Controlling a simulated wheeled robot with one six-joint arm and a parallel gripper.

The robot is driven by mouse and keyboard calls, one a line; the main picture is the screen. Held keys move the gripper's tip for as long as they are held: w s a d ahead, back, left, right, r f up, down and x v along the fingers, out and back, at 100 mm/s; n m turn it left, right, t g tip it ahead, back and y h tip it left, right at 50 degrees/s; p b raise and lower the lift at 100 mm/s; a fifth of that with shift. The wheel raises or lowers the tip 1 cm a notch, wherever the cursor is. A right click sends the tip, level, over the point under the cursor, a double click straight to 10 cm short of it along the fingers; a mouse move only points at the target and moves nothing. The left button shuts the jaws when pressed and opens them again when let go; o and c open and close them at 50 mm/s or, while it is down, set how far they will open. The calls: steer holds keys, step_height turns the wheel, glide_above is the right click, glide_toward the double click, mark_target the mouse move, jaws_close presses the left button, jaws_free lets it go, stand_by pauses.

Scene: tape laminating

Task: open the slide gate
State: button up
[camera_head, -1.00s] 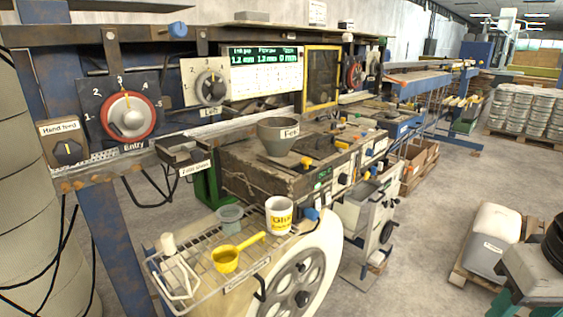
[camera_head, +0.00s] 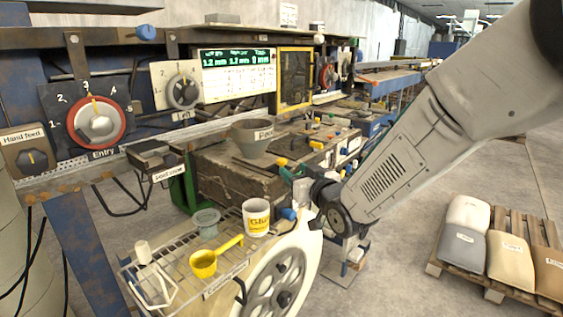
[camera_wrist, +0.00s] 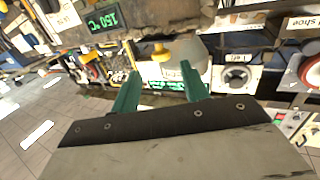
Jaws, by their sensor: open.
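My gripper (camera_wrist: 158,80) has two green fingers, spread apart and empty in the wrist view. A yellow knob (camera_wrist: 162,53) shows just beyond and between the fingertips, in front of a pale rounded part. In the head view my gripper (camera_head: 291,174) is partly hidden by my arm, close to the front side of the machine block. A yellow knob (camera_head: 282,162) sits at that block's top front edge, below the grey feed hopper (camera_head: 253,138). I cannot tell for sure which part is the slide gate.
A wire rack (camera_head: 195,262) holds a yellow scoop (camera_head: 204,263), a grey cup (camera_head: 207,222) and a white glue pot (camera_head: 256,217). A large spoked wheel (camera_head: 277,282) stands beside it. Bags lie on a pallet (camera_head: 495,290) at right. Floor between is clear.

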mark_target(284, 163)
steer(key=x, duration=0.8)
steer(key=shift+s, duration=0.1)
steer(key=shift+c, duration=0.4)
